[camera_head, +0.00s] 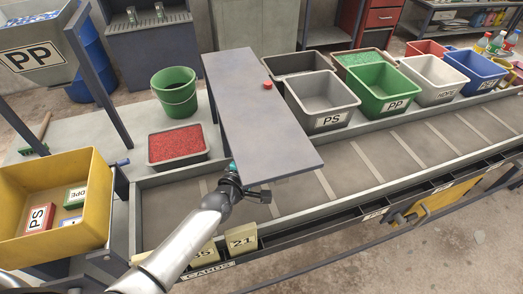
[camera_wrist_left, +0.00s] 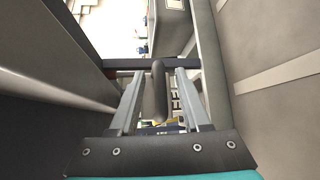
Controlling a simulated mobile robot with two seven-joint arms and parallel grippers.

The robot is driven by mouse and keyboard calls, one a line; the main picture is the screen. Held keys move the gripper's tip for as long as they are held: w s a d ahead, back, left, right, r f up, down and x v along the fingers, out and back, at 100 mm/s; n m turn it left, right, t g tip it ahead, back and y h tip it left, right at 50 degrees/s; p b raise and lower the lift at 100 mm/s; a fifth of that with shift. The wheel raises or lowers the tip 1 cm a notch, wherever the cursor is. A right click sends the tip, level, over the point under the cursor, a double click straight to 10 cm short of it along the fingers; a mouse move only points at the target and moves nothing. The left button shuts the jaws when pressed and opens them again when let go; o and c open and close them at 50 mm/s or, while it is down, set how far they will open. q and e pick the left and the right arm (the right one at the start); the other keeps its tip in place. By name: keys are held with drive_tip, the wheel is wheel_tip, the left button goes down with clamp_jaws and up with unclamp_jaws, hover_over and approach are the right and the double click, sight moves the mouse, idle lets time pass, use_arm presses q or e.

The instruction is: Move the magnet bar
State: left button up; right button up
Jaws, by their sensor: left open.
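A long grey slab (camera_head: 255,110), which appears to be the magnet bar, lies across the sorting trough. A small red knob (camera_head: 267,85) sits on its top. My left gripper (camera_head: 260,194) is at the slab's front end, low beside its edge. In the left wrist view the two fingers of my left gripper (camera_wrist_left: 157,72) are open, one on each side of a dark grey upright handle (camera_wrist_left: 157,95). A gap shows between the fingers and the handle. How the handle joins the slab is hidden. My right gripper is not in view.
A long grey trough (camera_head: 370,160) runs under the slab. Bins marked PS (camera_head: 321,103) and PP (camera_head: 379,90) stand behind it, right of the slab. A green bucket (camera_head: 176,92) and red pellet tray (camera_head: 178,146) stand left. A yellow bin (camera_head: 92,195) is at far left.

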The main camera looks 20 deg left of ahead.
use_arm(q)
drive_tip(key=shift+c, duration=0.3)
clamp_jaws()
drive_tip(key=shift+s+f, duration=0.1)
drive_tip(key=shift+s+f, duration=0.1)
drive_tip(key=shift+f, duration=0.05)
idle(0.7)
